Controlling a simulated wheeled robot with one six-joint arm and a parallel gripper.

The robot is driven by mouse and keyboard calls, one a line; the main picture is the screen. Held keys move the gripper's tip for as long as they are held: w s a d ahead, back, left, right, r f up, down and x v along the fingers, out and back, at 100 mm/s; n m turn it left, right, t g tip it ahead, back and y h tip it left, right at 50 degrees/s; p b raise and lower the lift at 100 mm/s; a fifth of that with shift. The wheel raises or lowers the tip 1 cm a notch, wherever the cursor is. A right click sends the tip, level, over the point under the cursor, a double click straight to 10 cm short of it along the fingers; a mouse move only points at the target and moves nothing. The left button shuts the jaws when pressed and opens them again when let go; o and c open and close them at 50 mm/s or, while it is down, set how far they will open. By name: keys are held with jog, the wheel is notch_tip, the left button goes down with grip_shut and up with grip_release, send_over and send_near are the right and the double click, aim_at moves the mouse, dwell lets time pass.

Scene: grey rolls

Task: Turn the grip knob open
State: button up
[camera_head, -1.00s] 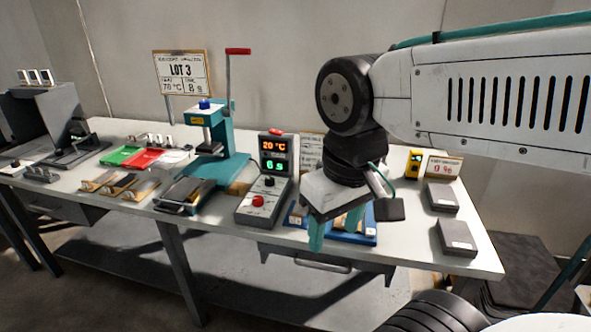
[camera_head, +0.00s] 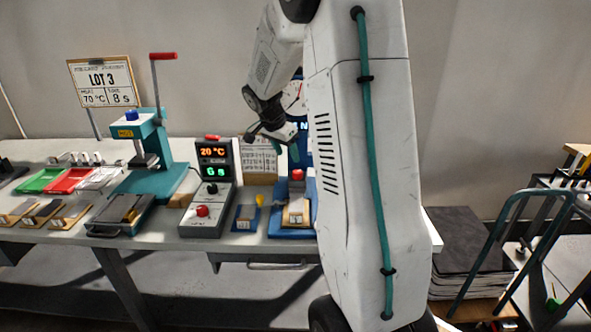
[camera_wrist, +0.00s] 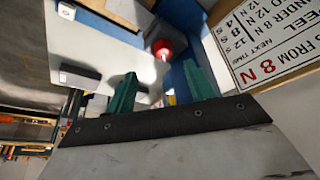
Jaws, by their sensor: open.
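A red knob (camera_head: 297,175), likely the grip knob, sits on the front of a blue tester stand (camera_head: 276,223) with a gauge behind my arm. The red knob also shows in the wrist view (camera_wrist: 162,48), beyond my fingers. My gripper (camera_head: 287,153) is above and just left of the knob in the head view, apart from it. In the wrist view my gripper's teal fingers (camera_wrist: 160,90) are spread with nothing between them. My arm hides the right side of the tester.
A control box (camera_head: 207,216) with red digits and a red button stands left of the tester. A small blue block with a yellow knob (camera_head: 247,214) lies between them. A notice board (camera_head: 260,162) stands behind. A teal press (camera_head: 150,165) is further left.

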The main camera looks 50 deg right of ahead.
aim_at(297, 172)
jog(key=shift+m, duration=0.4)
jog(key=x, duration=0.5)
jog(key=d+x, duration=0.1)
jog(key=x, duration=0.3)
jog(key=shift+w+d+f, duration=0.15)
jog(key=shift+w+d, duration=0.05)
jog(key=shift+d, duration=0.05)
jog(key=c, duration=1)
